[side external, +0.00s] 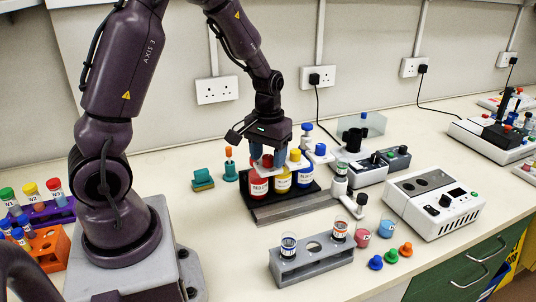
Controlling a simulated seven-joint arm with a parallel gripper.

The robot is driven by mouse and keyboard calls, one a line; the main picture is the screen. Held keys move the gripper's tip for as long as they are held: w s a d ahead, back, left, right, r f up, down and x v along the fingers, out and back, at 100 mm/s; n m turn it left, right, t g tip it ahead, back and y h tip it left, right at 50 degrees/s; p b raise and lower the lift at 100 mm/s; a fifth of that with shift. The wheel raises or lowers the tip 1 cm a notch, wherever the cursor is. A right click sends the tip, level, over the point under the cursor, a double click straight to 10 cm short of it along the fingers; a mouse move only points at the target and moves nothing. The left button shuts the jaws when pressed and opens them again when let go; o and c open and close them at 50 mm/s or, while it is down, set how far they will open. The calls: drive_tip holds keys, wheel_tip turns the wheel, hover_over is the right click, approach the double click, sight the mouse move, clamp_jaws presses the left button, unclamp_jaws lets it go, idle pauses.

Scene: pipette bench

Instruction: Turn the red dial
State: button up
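The red bottle (258,184) with a white label stands at the left end of a row in a black rack (290,199). A small red part (267,160) shows at its top, right under my gripper; I cannot tell for sure that it is the red dial. My gripper (267,153) points down over the red bottle's top, its fingers close around or just above that part. The gap between the fingers is too small to read, and contact is unclear. A yellow bottle (282,181) and a blue bottle (304,175) stand to the right, upright.
A grey tube rack (312,264) stands in front with two tubes. Small cups and coloured caps lie to its right. Purple and orange racks (45,249) are at the left.

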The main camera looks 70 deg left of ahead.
sight(268, 156)
wheel_tip(268, 156, up, 13)
idle(0.7)
idle(0.3)
drive_tip(key=s+d+r+m+t, duration=0.2)
drive_tip(key=s+d+m, duration=0.1)
drive_tip(key=s+d, duration=0.3)
drive_tip(key=s+d+r+m+t, duration=0.3)
drive_tip(key=s+d, duration=0.3)
drive_tip(key=d, duration=0.2)
drive_tip(key=shift+r+m+t, duration=0.3)
drive_tip(key=shift+r+m, duration=0.05)
drive_tip(key=shift+m, duration=0.25)
